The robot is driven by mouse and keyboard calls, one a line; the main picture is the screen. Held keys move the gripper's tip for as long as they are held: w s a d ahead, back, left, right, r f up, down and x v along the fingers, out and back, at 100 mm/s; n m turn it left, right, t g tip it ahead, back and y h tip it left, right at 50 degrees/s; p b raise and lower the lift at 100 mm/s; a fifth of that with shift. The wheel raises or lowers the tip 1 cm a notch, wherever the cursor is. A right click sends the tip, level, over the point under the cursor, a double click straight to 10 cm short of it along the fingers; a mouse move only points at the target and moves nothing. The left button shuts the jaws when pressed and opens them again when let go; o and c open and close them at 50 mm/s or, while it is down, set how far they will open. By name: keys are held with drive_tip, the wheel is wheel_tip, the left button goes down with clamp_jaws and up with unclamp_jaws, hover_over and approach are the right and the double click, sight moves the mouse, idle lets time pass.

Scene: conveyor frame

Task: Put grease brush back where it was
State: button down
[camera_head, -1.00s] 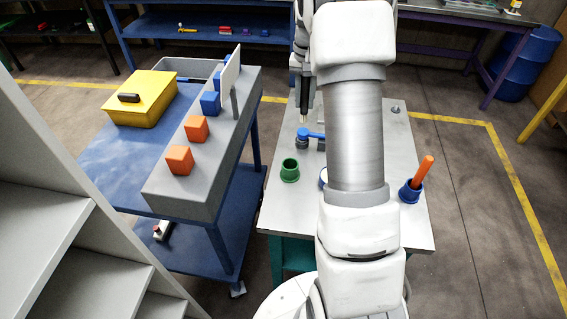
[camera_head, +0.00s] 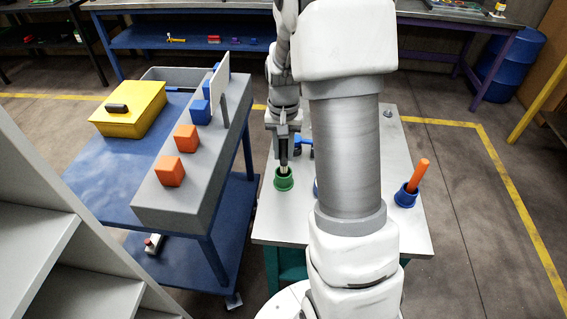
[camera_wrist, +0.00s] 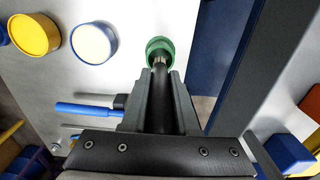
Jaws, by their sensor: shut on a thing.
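My gripper (camera_head: 283,143) is shut on the grease brush (camera_wrist: 160,95), a dark-handled stick with a pale metal band near its tip. The brush points down at the green cup (camera_head: 284,181) at the left of the grey table. In the head view, the brush end (camera_head: 284,168) is at the cup's mouth. In the wrist view, the tip overlaps the opening of the green cup (camera_wrist: 153,43); how deep it sits, I cannot tell. The brush bristles are hidden.
A blue cup with an orange handle (camera_head: 418,176) stands at the table's right. A blue-handled tool (camera_wrist: 88,110) lies near the gripper. A blue bench (camera_head: 115,172) with orange blocks is at left.

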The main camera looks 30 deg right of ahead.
sight(284, 165)
drive_tip(key=shift+s+f+b, duration=0.1)
drive_tip(key=shift+f+b, duration=0.2)
drive_tip(key=shift+f, duration=1.75)
drive_tip(key=c, duration=0.7)
unclamp_jaws()
drive_tip(key=shift+f, duration=0.15)
